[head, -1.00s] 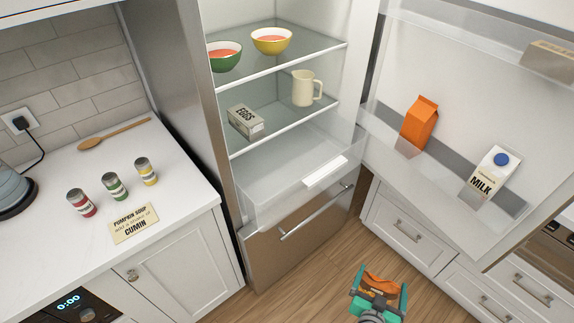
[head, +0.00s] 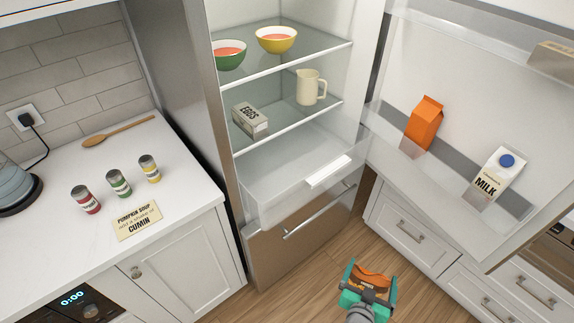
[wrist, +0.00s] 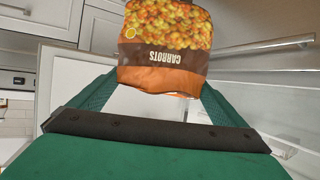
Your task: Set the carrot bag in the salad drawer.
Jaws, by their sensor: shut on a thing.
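My gripper (head: 368,279) is shut on the orange and brown carrot bag (head: 371,279), held low over the floor in front of the fridge. In the wrist view the carrot bag (wrist: 165,45) shows its printed label upside down between my green fingers. The salad drawer (head: 300,175) is a clear bin with a white front label at the bottom of the fridge. It is pulled out and looks empty. My gripper is below and to the right of it in the head view, apart from it.
The open fridge door (head: 455,110) at the right holds an orange carton (head: 424,122) and a milk carton (head: 497,177). Shelves above the drawer hold an egg box (head: 250,120), a cream jug (head: 309,87) and two bowls. The counter with cans is at the left.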

